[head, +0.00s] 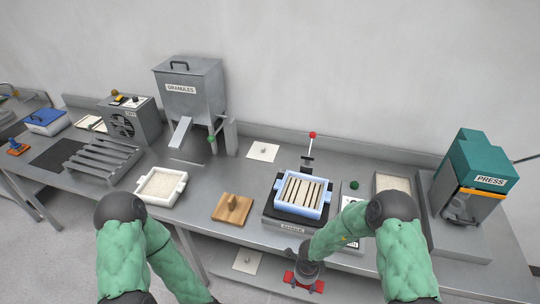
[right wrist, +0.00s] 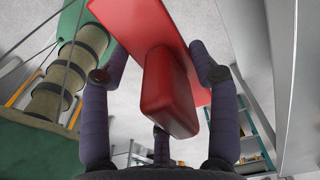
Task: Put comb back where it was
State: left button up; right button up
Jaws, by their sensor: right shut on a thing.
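My right gripper (head: 304,280) is below the front edge of the bench, in front of the blue-framed tray. It is shut on a red tool, which I take to be the comb (head: 289,277). In the right wrist view the gripper's fingers (right wrist: 165,75) lie on either side of the comb's red block-like handle (right wrist: 165,95), with a wide flat red plate (right wrist: 135,22) beyond it. Its teeth cannot be made out. The blue tray (head: 325,209) holds pale material in parallel strips with dark gaps. My left gripper is outside the head view.
The wooden block (head: 232,208) and white tray (head: 180,190) stand left of the blue tray. A granules hopper (head: 190,90) is at the back. A red-knobbed lever (head: 312,136) rises behind the blue tray. A granule-filled tray (head: 393,183) and the press (head: 475,180) stand right.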

jog(key=shift+f+b, duration=6.25)
jog(key=shift+f, duration=0.25)
notch_tip(320, 180, up, 32)
jog(key=p, duration=3.1)
jog(key=shift+f+p, duration=0.2)
jog(key=shift+p, duration=0.15)
